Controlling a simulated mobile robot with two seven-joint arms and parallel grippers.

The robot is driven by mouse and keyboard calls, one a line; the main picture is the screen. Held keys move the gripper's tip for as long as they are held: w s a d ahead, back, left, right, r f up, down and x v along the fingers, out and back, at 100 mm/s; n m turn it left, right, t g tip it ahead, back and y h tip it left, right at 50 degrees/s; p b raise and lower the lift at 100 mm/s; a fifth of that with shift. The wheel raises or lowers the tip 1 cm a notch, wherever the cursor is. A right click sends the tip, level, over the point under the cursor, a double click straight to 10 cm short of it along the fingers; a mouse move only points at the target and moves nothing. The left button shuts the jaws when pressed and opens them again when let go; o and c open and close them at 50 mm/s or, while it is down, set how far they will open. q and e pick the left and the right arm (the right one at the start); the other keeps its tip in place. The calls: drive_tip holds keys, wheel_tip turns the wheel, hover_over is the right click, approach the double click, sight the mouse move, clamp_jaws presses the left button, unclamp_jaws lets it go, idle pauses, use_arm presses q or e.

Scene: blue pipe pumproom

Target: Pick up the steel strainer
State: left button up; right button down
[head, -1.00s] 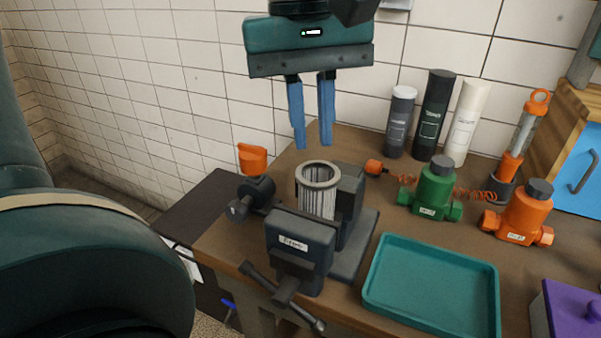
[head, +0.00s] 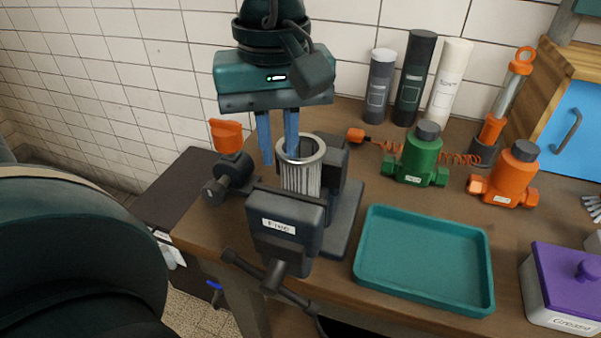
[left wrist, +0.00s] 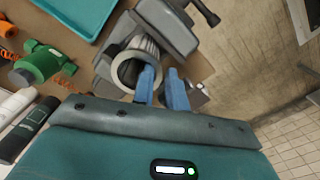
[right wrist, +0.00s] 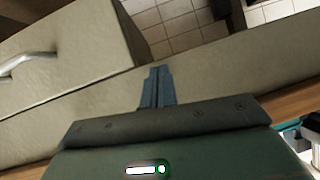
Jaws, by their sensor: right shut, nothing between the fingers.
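The steel strainer (head: 301,178) is a ribbed cylinder with a thick ring rim. It stands upright between the jaws of a dark vise marked "Free" (head: 285,228). My left gripper (head: 279,158) points down at it with blue fingers apart. One finger is over the ring's opening and the other is just outside its left rim. The left wrist view shows the strainer's ring (left wrist: 137,70) with one finger at its opening and one beside it. Nothing is gripped. My right gripper (right wrist: 158,70) is shut and empty, away from the strainer.
A teal tray (head: 424,307) lies right of the vise. A green pump (head: 419,157), an orange pump (head: 508,175) and several canisters (head: 412,80) stand behind. A purple-lidded box (head: 566,275) is at the right. The vise handle (head: 270,280) juts out in front.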

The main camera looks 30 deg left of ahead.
sight(282, 171)
use_arm(q)
wheel_tip(282, 171, down, 5)
drive_tip(key=shift+w+r, duration=0.15)
clamp_jaws()
drive_tip(key=shift+r, duration=0.15)
idle(0.4)
